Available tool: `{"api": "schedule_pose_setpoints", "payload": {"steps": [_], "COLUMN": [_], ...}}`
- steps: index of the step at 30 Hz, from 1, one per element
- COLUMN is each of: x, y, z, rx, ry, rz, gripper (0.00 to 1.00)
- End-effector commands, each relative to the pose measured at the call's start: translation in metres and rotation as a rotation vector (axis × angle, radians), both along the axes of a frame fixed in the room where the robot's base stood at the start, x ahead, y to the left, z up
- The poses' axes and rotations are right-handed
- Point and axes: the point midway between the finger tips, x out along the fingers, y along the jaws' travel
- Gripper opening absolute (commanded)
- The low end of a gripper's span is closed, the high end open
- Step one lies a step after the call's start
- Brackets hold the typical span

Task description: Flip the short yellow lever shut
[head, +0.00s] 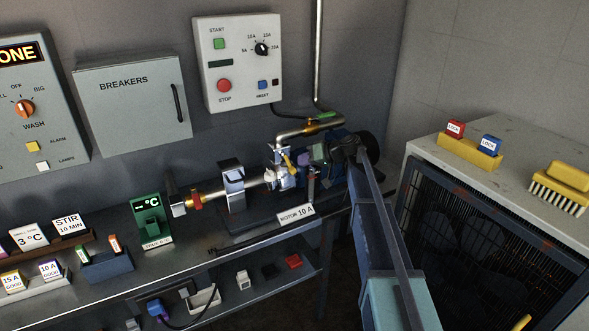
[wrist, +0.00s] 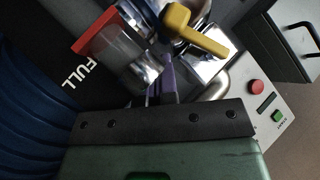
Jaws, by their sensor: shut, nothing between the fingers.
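The short yellow lever (wrist: 198,32) is in the upper middle of the wrist view, on shiny metal pipework. Its thick rounded end is at upper left and its bar slants down to the right. In the head view the lever (head: 288,160) is a small yellow piece on the valve at the right end of the pipe. My gripper (wrist: 161,76) has purple fingers, shut and empty, just below the lever in the wrist view. I cannot tell whether they touch it. In the head view my gripper (head: 303,159) is just right of the lever, partly hidden by my arm.
A clear cylinder with a red edge (wrist: 96,36) and a FULL label (wrist: 82,72) are left of the lever. The metal pipe (head: 258,179) has a red handle (head: 196,200) further left. The control box (head: 238,62) hangs above. A wire-fronted cabinet (head: 480,210) stands right.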

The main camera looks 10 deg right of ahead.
Motion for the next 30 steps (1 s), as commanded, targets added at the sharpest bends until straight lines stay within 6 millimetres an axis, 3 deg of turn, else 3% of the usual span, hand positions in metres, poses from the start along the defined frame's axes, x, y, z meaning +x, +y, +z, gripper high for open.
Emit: {"api": "schedule_pose_setpoints", "payload": {"steps": [30], "x": [-0.004], "y": [0.010], "z": [-0.004], "rx": [0.000], "ry": [0.000], "rz": [0.000], "gripper": [0.00]}}
